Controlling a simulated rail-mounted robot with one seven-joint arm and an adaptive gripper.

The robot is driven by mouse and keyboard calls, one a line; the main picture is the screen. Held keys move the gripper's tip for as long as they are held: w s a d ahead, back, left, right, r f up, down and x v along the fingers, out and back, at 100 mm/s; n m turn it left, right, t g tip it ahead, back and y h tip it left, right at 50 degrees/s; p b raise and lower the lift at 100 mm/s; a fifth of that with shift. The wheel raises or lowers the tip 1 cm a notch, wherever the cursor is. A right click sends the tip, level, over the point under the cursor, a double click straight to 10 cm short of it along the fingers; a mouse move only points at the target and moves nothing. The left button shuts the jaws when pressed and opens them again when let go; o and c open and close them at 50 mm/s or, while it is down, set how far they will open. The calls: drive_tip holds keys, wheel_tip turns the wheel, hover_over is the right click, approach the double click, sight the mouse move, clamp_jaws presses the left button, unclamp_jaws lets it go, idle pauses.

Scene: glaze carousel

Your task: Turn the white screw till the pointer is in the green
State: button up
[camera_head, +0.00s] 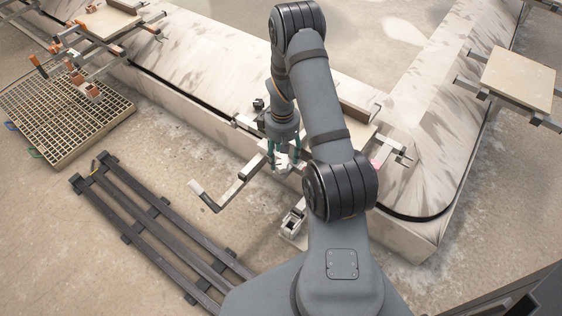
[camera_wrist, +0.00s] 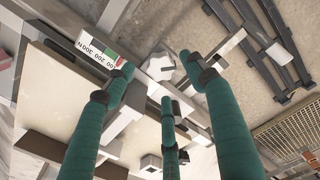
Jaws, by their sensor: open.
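The white screw (camera_wrist: 160,67) shows in the wrist view as a pale lobed knob on a metal bracket. My gripper (camera_wrist: 159,76) is open, with its green fingers spread around the screw; I cannot tell whether any of them touches it. A white scale plate (camera_wrist: 98,47) with printed numbers and red and green parts lies just left of the screw, partly behind the left finger. I cannot make out where its pointer stands. In the head view my gripper (camera_head: 284,158) points down at the metal fixture beside the belt, and its fingers hide most of the screw.
A metal lever with a white grip (camera_head: 196,187) sticks out to the left of my gripper. The pale carousel (camera_head: 195,60) runs behind it. A dark slatted frame (camera_head: 150,225) lies on the floor at lower left, and a grating (camera_head: 60,118) lies at far left.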

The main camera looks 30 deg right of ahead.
sight(282, 165)
drive_tip(key=shift+f, duration=1.95)
drive_tip(key=shift+c, duration=0.2)
drive_tip(key=c, duration=1.1)
drive_tip(key=m+b, duration=0.3)
drive_tip(key=m, duration=0.1)
drive_tip(key=shift+s+f, duration=0.1)
drive_tip(key=shift+f, duration=0.05)
drive_tip(key=shift+a+m+b, duration=0.1)
drive_tip(key=shift+m+b, duration=0.95)
drive_tip(key=shift+m, duration=1.35)
drive_tip(key=shift+s, duration=0.1)
